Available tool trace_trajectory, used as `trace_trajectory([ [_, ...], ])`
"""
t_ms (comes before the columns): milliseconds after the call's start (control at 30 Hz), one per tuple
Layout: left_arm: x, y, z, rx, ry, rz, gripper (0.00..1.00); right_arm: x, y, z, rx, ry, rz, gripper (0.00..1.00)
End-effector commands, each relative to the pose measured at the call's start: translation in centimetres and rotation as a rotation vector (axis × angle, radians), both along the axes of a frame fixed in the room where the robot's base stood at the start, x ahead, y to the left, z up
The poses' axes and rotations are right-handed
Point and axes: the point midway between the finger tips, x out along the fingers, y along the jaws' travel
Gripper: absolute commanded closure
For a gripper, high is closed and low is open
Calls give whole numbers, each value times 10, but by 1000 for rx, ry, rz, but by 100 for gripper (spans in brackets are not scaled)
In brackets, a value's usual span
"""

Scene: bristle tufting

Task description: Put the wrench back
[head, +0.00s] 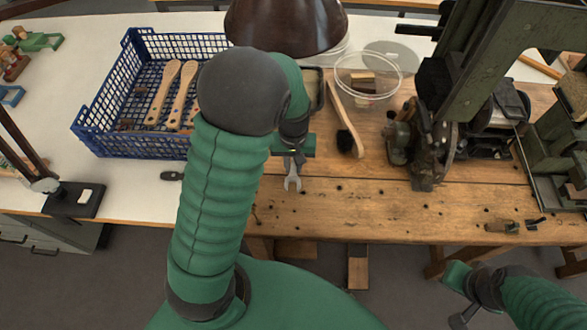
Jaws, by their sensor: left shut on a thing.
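The wrench (292,182) is a small grey metal tool with an open-ended jaw. It hangs jaw-down from my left gripper (293,157), over the near part of the wooden workbench (330,205). My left gripper is shut on the wrench's upper part, and its fingers and my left arm hide the rest of it. I cannot tell whether the wrench touches the bench top. My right gripper (458,292) is low at the right, in front of the bench and away from the wrench. Its finger opening is not clear.
A blue crate (105,105) holding wooden brush handles (163,92) stands at the left on a white table (85,60). A brush (345,125), a clear bowl (368,76) and a dark green machine (480,70) stand behind and right of the wrench. The bench's front middle is mostly clear.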

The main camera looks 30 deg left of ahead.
Motion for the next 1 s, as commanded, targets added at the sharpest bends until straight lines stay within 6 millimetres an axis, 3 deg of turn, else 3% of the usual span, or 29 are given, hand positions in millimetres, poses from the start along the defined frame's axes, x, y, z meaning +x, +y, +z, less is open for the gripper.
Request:
trace_trajectory([
  [100, -1, 0, -22, 0, 2, 1, 100, 0, 0, -5, 0, 0, 0, 100],
  [400, -1, -1, -25, 0, 0, 0, 100, 0, 0, -6, 0, 0, 0, 100],
  [433, -1, -1, -25, -1, 1, 0, 81, 0, 0, -6, 0, 0, 0, 100],
  [600, -1, -1, -25, 0, 0, 0, 60, 0, 0, -5, 0, 0, 0, 100],
  [867, -1, -1, -24, 0, 0, 0, 60, 0, 0, -5, 0, 0, 0, 100],
  [1000, 0, -1, -11, 0, -2, -1, 60, 0, 0, -1, 0, 0, 0, 100],
])
